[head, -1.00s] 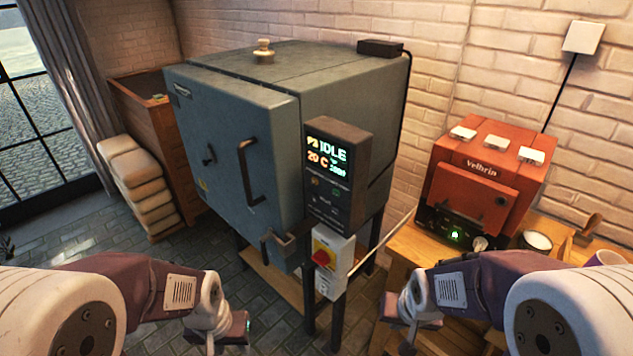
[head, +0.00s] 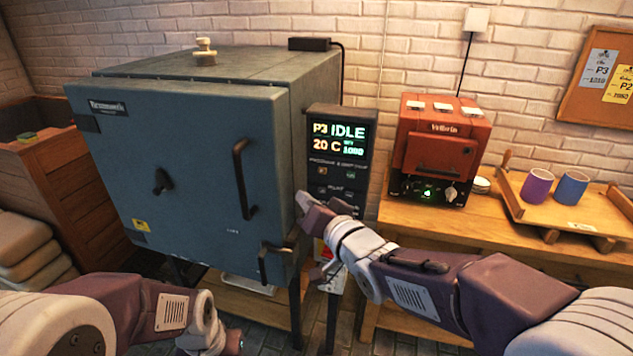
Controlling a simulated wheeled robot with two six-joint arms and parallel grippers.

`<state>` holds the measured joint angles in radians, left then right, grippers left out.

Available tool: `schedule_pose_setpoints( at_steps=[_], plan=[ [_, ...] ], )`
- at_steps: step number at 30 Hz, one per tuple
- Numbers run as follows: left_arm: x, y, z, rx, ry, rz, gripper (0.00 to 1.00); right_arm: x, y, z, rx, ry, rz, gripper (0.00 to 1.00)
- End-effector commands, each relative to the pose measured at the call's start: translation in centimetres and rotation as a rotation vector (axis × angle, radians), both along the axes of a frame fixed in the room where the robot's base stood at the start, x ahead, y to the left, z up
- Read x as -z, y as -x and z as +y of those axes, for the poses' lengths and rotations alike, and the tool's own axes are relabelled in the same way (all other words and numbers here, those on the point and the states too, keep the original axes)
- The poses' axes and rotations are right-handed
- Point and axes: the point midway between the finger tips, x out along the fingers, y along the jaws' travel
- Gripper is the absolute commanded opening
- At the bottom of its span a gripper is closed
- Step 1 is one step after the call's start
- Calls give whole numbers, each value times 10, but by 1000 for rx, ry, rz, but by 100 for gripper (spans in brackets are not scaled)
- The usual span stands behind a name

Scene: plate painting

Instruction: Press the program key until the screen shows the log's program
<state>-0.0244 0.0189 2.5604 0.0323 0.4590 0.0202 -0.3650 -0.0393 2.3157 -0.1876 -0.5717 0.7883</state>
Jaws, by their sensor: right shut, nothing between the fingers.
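The large grey-blue kiln (head: 195,130) stands left of centre with its door shut. Its dark control panel (head: 369,160) is on its right side. The lit screen (head: 340,140) reads P3, IDLE, 20 C and a set value that looks like 1080. Small keys (head: 323,171) lie below the screen; their labels are too small to read surely. My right gripper (head: 306,207) is shut and empty at the panel's lower left, hiding part of it; I cannot tell whether it touches a key. My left gripper (head: 231,343) is low at the bottom edge, its jaws unclear.
A cork board (head: 567,105) at right holds a grey card marked P3 and a yellow card marked P2. A small orange kiln (head: 440,155) and a tray (head: 512,205) with purple and blue mugs stand on the wooden table (head: 450,232).

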Motion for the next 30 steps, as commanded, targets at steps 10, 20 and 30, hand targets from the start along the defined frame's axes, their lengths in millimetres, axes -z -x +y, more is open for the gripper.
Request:
schedule_pose_setpoints(
  at_steps=[10, 20, 30],
  plan=[
    [1, 0, 0, 0, 0, -1, 40, 2, 2, 4, -10, 2, 2, 0],
    [-15, 0, 0, 0, 0, -1, 40, -1, -27, -6, -6, 4, 5, 0],
    [-34, 0, 0, 0, 0, -1, 40, 0, -70, -20, -7, 3, 4, 0]
  ],
)
